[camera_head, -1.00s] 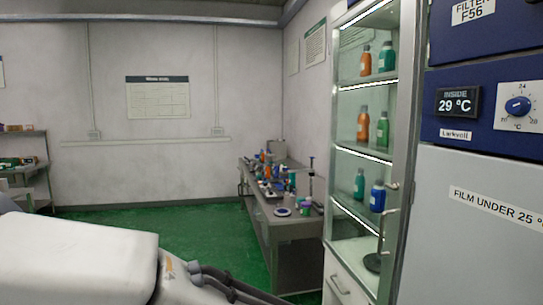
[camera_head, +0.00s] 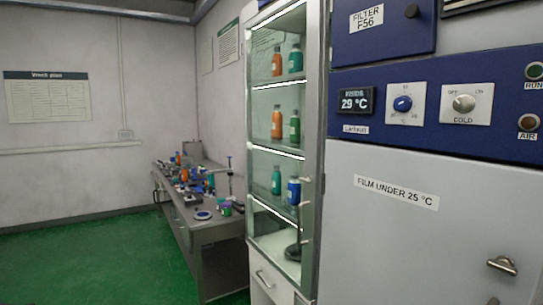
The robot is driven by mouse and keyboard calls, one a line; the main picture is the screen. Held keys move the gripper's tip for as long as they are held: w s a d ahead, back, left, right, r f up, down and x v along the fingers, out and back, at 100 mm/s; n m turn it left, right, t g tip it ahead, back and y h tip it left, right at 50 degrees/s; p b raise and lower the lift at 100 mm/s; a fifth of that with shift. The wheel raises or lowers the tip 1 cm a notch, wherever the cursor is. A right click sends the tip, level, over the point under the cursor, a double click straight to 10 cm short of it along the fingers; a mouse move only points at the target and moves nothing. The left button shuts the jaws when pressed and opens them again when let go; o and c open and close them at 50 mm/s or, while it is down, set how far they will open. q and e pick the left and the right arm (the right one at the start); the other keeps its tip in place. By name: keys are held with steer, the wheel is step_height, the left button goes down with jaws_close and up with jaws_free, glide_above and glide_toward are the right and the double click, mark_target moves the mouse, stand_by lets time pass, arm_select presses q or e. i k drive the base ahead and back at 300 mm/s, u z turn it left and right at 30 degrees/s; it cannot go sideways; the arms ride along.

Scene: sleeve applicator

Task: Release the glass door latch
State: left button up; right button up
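A tall white cabinet with a glass door (camera_head: 262,180) stands in the middle of the head view. Its lit shelves hold orange, green and blue bottles, such as an orange bottle (camera_head: 276,123) and a blue bottle (camera_head: 294,191). A metal handle or latch (camera_head: 304,190) sits on the right edge of the door frame; its exact shape is hard to tell. The door appears closed. Neither of my grippers is in view.
A large grey machine (camera_head: 430,245) with a blue control panel (camera_head: 430,100) and a door handle (camera_head: 502,265) fills the right. A cluttered workbench (camera_head: 200,215) stands left of the cabinet. Green floor (camera_head: 90,265) is open at the left.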

mark_target(308, 180)
steer(key=z, duration=0.2)
steer(key=i, duration=1)
steer(key=u, duration=0.6)
